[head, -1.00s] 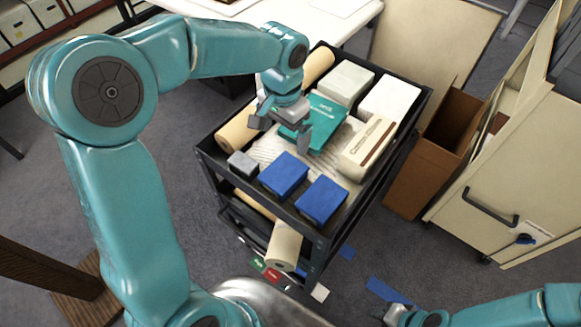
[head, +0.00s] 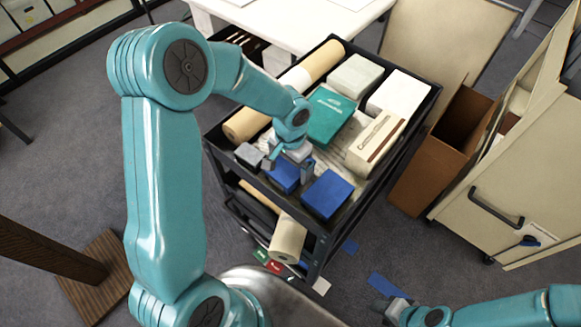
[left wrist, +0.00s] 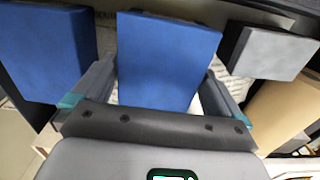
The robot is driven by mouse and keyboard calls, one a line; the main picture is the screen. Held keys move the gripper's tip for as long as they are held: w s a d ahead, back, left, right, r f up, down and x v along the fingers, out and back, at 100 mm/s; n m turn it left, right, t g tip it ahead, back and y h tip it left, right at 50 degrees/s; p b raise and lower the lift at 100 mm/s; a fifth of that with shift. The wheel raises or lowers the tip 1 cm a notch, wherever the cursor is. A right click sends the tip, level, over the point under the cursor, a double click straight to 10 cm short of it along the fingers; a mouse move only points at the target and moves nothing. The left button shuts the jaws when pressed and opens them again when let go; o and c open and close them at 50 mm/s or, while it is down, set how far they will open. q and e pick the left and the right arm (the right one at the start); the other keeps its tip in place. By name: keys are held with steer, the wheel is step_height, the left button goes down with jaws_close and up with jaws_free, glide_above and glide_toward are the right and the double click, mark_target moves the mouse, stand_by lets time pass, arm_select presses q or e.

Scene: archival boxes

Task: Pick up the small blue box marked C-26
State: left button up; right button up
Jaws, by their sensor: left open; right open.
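Two small blue boxes lie on the cart's top tray; no C-26 mark is legible on either. My left gripper (head: 287,168) is open above the left blue box (head: 283,177), partly covering it in the head view. In the left wrist view this box (left wrist: 165,55) sits between the two open fingers of my left gripper (left wrist: 157,88). The right blue box (head: 327,194) stands just beside it and shows at the left of the wrist view (left wrist: 42,50). My right gripper (head: 390,308) is open and empty at the bottom, low and away from the cart.
A small grey box (head: 249,155) stands left of the blue boxes. Behind them are a teal box (head: 330,115), a cream box (head: 376,142), two white boxes and a tan roll (head: 247,124). The black cart's rim (head: 216,143) surrounds them. A brown open bin (head: 425,178) stands at right.

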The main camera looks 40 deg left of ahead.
arm_select(q)
steer(key=shift+f, duration=0.8)
steer(key=c, duration=0.8)
steer(key=shift+s, duration=0.1)
steer(key=shift+r, duration=0.15)
